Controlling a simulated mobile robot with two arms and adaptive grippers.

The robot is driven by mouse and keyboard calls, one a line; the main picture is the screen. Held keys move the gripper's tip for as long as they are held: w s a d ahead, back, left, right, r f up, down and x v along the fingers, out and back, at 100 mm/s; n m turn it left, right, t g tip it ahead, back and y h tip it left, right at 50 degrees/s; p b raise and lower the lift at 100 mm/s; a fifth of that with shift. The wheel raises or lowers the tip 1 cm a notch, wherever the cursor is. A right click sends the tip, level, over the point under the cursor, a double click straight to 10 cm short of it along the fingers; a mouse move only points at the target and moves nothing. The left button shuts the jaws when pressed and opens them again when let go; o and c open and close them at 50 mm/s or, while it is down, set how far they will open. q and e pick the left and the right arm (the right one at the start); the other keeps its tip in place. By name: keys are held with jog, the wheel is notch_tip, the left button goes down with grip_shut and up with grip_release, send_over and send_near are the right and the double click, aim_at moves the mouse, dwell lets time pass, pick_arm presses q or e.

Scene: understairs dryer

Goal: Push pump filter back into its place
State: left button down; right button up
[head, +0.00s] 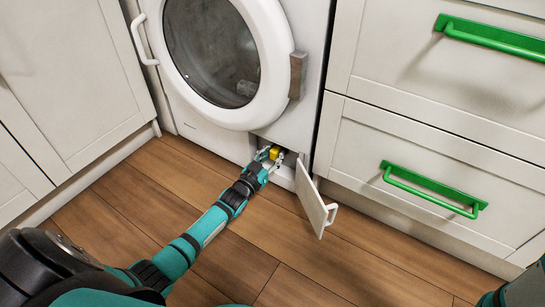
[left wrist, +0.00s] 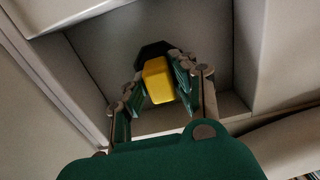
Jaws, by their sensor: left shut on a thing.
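The pump filter (head: 275,153) has a yellow grip. In the left wrist view the yellow grip (left wrist: 158,82) sits between the fingers, with a black part (left wrist: 153,49) behind it. My left gripper (head: 270,157) is shut on the yellow grip at the low front recess of the dryer. The recess (left wrist: 95,50) surrounds the filter in the left wrist view. The filter's far end and the hole it faces are hidden, so I cannot tell how deep it sits. My right gripper is not in view.
The small flap door (head: 313,200) hangs open just right of the recess. The dryer's round door (head: 213,55) is above. Drawers with green handles (head: 432,188) stand at right, a white cabinet (head: 70,80) at left. The wooden floor (head: 330,265) is clear in front.

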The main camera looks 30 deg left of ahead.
pick_arm(q)
jog(key=shift+w+b, duration=0.35)
jog(key=shift+w, duration=0.35)
jog(key=c, duration=1)
grip_release()
jog(key=shift+s, duration=0.1)
jog(key=shift+s+p, duration=1.1)
jog(key=shift+s, duration=0.05)
jog(key=shift+s+a+p, duration=0.2)
jog(key=shift+s+p, duration=1.3)
jog(key=shift+s, duration=0.7)
jog(key=s, duration=1.2)
jog(key=shift+a, duration=0.45)
